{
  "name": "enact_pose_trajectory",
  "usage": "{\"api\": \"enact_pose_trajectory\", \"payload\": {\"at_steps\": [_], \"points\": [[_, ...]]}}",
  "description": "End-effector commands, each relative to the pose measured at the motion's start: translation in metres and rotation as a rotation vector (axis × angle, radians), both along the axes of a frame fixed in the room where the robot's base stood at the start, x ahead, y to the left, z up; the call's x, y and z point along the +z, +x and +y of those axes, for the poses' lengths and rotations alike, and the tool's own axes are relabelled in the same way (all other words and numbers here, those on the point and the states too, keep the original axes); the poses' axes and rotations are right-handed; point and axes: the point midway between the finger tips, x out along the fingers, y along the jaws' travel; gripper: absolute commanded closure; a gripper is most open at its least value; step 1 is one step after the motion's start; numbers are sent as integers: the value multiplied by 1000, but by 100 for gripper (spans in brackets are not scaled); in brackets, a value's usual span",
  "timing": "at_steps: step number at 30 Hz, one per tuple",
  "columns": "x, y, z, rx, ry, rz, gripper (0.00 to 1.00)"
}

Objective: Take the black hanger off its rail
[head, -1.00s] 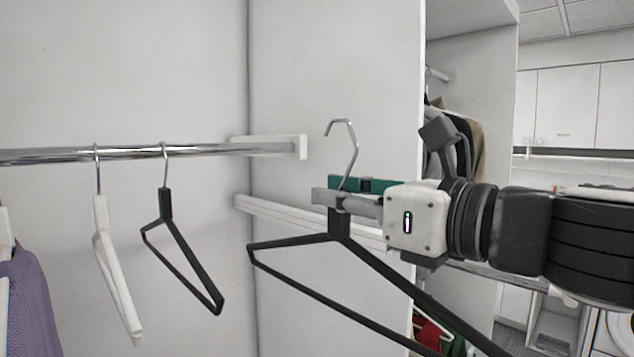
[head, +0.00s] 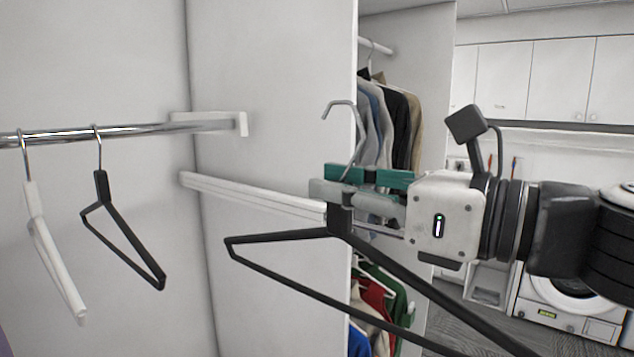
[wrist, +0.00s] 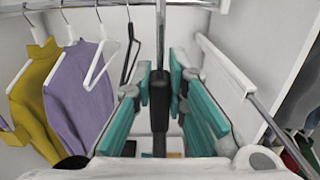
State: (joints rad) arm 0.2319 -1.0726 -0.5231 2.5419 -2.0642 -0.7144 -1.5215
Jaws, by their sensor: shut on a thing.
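My gripper (head: 345,190) is shut on the neck of a black hanger (head: 341,219), just below its metal hook. The hook stands free in the air, right of the chrome rail (head: 150,129) and clear of its end bracket. The held hanger is upright, its lower part running out of the head view at the bottom. In the wrist view, its black neck (wrist: 160,100) is between the teal finger pads of my gripper (wrist: 160,85). A second black hanger (head: 102,190) hangs on the rail at the left.
A white hanger (head: 50,250) hangs left of the second black one. The wrist view shows a purple garment (wrist: 80,92) and a yellow garment (wrist: 38,105). A white partition (head: 275,90) stands behind the held hanger. Clothes (head: 395,120) hang in the compartment beyond it.

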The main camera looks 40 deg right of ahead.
Motion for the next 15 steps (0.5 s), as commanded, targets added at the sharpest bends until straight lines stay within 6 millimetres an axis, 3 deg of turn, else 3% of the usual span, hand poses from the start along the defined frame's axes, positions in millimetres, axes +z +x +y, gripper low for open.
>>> {"api": "enact_pose_trajectory", "payload": {"at_steps": [15], "points": [[1, -56, -11, -1, -1, -2, 100]]}}
